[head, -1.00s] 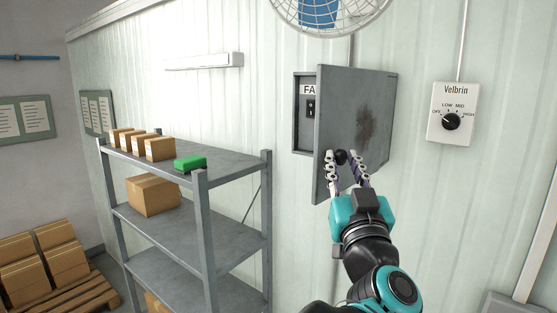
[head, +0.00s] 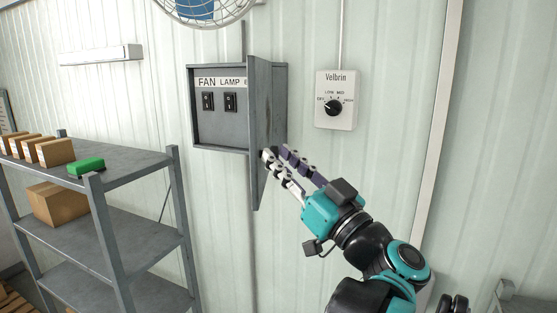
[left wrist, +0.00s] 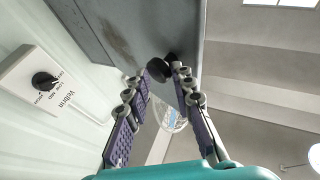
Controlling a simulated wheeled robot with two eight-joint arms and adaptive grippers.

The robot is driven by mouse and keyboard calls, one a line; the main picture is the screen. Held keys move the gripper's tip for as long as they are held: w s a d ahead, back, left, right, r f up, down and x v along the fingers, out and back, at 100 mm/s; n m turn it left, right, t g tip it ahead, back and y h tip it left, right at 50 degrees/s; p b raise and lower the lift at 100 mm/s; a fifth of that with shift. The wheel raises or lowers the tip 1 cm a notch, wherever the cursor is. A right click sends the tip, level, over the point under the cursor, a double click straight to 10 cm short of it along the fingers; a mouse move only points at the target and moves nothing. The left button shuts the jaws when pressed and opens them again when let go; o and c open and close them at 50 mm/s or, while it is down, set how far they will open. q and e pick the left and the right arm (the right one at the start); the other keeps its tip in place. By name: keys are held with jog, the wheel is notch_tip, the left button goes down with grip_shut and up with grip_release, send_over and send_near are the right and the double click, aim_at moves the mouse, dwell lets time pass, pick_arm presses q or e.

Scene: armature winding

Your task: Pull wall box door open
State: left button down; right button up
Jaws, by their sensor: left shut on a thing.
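The grey wall box (head: 221,136) is on the wall, with the label FAN LAMP and two dark switches showing inside. Its door (head: 256,120) stands open, seen almost edge-on, and covers the right part of the box. In the left wrist view the grey door (left wrist: 120,30) fills the top, with a dark stain on its face. My left gripper (head: 276,153) is at the door's right side, its fingers closed on the black door knob (left wrist: 162,67). The knob is hidden in the head view.
A white Velbrin dial panel (head: 336,100) is on the wall just right of the box. A fan (head: 205,10) hangs above. A metal shelf (head: 110,176) with boxes and a green item (head: 86,166) stands at the left. The wall below the box is clear.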

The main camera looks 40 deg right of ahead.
pick_arm(q)
jog(key=shift+w+r, duration=0.15)
jog(key=shift+r, duration=0.2)
jog(key=c, duration=1.7)
grip_release()
jog(key=o, duration=0.5)
jog(key=shift+w+d, duration=0.15)
jog(key=shift+w, duration=0.05)
jog(key=shift+w+d+f, duration=0.2)
jog(key=shift+d+f, duration=0.05)
jog(key=shift+f, duration=0.1)
pick_arm(e)
jog(key=shift+w+d+f, duration=0.1)
jog(key=shift+w+d, duration=0.1)
jog(key=shift+w, duration=0.15)
